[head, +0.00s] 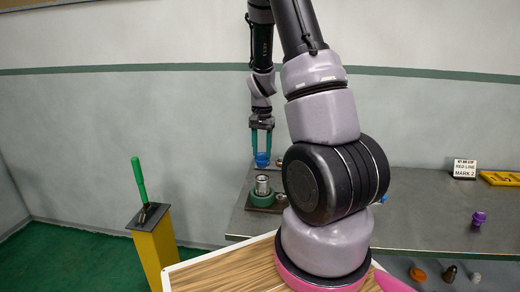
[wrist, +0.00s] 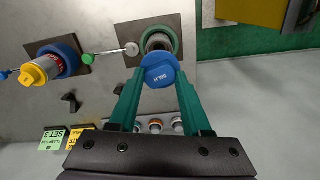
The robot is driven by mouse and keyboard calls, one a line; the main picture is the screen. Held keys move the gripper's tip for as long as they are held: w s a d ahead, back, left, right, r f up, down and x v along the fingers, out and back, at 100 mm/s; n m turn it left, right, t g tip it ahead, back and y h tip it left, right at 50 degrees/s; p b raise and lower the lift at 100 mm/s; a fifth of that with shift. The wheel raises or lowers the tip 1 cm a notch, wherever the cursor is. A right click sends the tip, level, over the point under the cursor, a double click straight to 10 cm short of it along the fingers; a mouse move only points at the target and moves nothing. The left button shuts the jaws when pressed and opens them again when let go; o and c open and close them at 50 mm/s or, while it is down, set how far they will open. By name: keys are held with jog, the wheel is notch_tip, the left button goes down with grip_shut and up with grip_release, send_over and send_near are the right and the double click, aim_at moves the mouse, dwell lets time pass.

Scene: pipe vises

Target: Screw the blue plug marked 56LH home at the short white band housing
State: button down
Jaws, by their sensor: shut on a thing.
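My gripper (head: 262,147) is shut on a blue plug (head: 262,160), which reads 56LH in the wrist view (wrist: 160,78). The plug sits between the green fingertips (wrist: 160,92). In the head view a silver housing (head: 262,184) stands upright in a green vise (head: 261,198) on the bench, below the plug with a visible gap. In the wrist view the plug partly covers a housing (wrist: 158,43) inside a green vise ring (wrist: 176,36). I cannot make out a white band on it, nor how well the plug lines up.
In the wrist view a blue vise (wrist: 68,52) holds a housing with a yellow plug (wrist: 35,75). Several plugs (wrist: 155,126) show between my fingers. A yellow post (head: 155,245) stands left of the bench.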

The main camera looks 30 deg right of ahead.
aim_at(262, 167)
dwell(0.3)
jog(key=shift+f, duration=1.85)
jog(key=shift+s+f, duration=0.1)
jog(key=shift+f, duration=1.5)
jog(key=shift+c, duration=1.4)
grip_release()
